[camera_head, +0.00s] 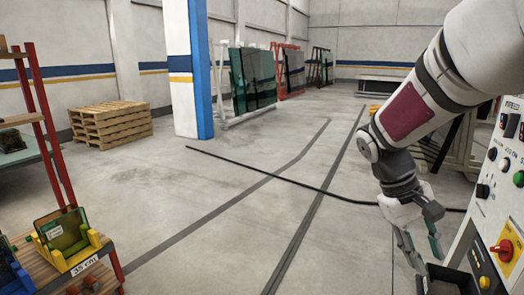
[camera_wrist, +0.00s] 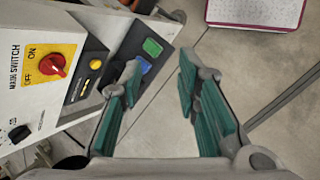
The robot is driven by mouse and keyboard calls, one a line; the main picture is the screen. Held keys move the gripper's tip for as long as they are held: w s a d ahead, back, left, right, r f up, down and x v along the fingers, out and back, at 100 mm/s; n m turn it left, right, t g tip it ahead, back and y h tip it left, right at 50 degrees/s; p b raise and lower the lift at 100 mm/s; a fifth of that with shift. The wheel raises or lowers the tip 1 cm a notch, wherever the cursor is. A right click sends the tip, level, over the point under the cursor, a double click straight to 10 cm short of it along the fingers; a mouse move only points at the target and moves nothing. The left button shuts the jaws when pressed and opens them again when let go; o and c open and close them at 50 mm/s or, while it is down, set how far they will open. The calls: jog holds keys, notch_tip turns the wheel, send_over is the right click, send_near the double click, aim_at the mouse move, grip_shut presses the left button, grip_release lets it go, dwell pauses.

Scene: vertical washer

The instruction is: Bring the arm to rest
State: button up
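My arm reaches in from the upper right in the head view and hangs down beside the control panel. My gripper (camera_head: 420,250) points downward just left of the panel. In the wrist view my gripper (camera_wrist: 160,85) has its two teal-padded fingers spread apart, with nothing between them but the floor and a dark box edge behind. The gripper is open and empty. The control panel (camera_wrist: 28,95) lies left of the fingers, with a red main switch (camera_wrist: 51,67) on a yellow plate. I cannot tell whether the left finger touches the dark button box (camera_wrist: 84,75).
The panel (camera_head: 506,185) stands close on the right. A wooden shelf (camera_head: 95,276) with a yellow holder (camera_head: 68,248) is at lower left. Pallets (camera_head: 110,122) and a blue-white column (camera_head: 190,75) stand farther back. A black cable (camera_head: 270,173) crosses the open floor.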

jog(key=s+a+r+t+y, duration=0.2)
jog(key=s+a+r+t, duration=0.1)
jog(key=a, duration=0.4)
jog(key=s+a+r+t+y, duration=0.2)
jog(key=s+a+t, duration=0.3)
jog(key=s+a, duration=0.3)
jog(key=shift+s+r+y, duration=0.25)
jog(key=shift+r+y, duration=0.15)
jog(key=shift+r, duration=0.4)
